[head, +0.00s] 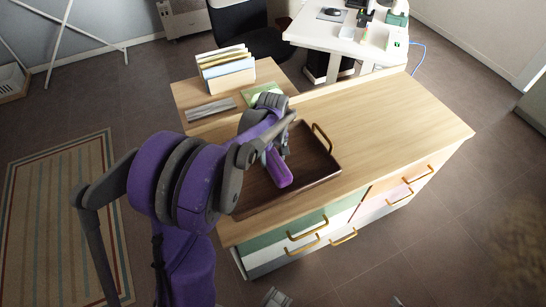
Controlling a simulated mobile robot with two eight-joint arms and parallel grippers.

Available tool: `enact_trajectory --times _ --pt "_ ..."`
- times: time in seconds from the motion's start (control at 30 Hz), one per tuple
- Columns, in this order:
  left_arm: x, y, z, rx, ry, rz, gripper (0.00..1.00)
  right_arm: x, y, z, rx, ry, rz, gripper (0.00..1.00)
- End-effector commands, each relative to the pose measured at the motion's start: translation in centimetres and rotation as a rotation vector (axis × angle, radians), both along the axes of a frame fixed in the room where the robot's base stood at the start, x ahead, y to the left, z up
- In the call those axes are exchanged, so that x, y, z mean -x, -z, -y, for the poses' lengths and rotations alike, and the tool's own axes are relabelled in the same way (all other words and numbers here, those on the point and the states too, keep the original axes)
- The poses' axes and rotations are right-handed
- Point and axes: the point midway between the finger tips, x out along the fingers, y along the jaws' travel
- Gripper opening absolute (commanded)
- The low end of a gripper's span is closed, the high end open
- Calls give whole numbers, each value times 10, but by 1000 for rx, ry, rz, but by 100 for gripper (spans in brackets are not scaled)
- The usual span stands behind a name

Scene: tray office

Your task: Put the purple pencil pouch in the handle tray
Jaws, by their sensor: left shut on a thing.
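The handle tray (312,162) is dark brown wood with brass handles and lies on the wooden cabinet top. My left arm reaches across its left part and hides much of it. My left gripper (273,150) is over the tray and is shut on the purple pencil pouch (279,170). The pouch hangs down lengthwise from the jaws, within the tray's outline. I cannot tell whether its lower end touches the tray floor.
A file holder with folders (226,70) and a grey keyboard-like item (211,109) stand on a lower surface behind the cabinet. A white desk (345,38) is farther back. The cabinet top (400,115) right of the tray is clear.

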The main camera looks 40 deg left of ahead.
Motion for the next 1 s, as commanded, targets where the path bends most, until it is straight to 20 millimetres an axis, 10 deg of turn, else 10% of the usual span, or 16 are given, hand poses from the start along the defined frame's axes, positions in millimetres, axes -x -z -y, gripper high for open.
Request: enact_trajectory --times 0.1,0.13,0.27,0.67,1.0 --pt "0 4 0 0 0 0 0 0 3 0 0 0 -1 100" --pt "0 4 0 0 0 0 73 0 3 0 0 0 -1 100" --pt "0 3 0 0 0 0 96 0 2 0 0 0 -1 100" --pt "0 -3 0 0 0 0 99 0 -2 0 0 0 1 100" --pt "0 -69 0 0 1 0 99 -1 -9 0 0 0 3 100"
